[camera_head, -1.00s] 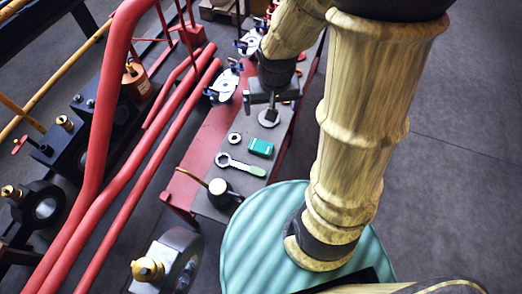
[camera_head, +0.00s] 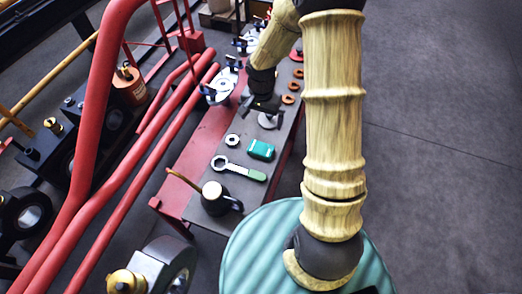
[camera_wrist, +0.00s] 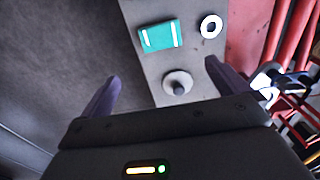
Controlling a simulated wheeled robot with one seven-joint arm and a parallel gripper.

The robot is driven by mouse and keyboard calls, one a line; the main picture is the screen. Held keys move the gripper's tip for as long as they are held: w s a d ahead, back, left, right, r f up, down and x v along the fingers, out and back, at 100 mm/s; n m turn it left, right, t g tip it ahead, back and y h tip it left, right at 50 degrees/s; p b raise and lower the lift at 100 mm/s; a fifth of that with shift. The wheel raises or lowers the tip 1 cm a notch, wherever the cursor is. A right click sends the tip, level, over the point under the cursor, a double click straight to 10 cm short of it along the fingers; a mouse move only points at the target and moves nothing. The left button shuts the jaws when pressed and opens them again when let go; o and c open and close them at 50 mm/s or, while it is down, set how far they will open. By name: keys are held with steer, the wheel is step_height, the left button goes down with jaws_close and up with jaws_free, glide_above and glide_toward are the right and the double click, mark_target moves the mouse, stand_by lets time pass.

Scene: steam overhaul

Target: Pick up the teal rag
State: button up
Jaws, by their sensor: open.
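The teal rag (camera_head: 261,150) is a small folded block with pale stripes, lying flat on the grey bench strip in the head view. It also shows in the wrist view, near the top (camera_wrist: 160,36). My gripper (camera_wrist: 162,70) is open and empty, its two dark fingers spread wide. In the head view my gripper (camera_head: 262,104) hangs over the bench, farther along it than the rag and apart from it. A grey disc with a stem (camera_wrist: 177,84) lies between the fingers in the wrist view, below the rag.
On the grey bench (camera_head: 287,128), a pale ring (camera_head: 232,140), a green-handled wrench (camera_head: 238,169) and a dark oil can (camera_head: 213,198) lie near the rag. Orange rings (camera_head: 289,99) lie farther back. Red pipes (camera_head: 140,150) run along the left. A teal ribbed drum (camera_head: 262,250) stands in front.

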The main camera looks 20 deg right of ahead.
steer(key=b, duration=0.2)
glide_above(261, 148)
step_height(261, 148, down, 12)
steer(key=shift+r, duration=0.1)
step_height(261, 148, down, 5)
steer(key=shift+f, duration=0.15)
stand_by(0.4)
steer(key=shift+c, duration=0.2)
steer(key=c, duration=0.8)
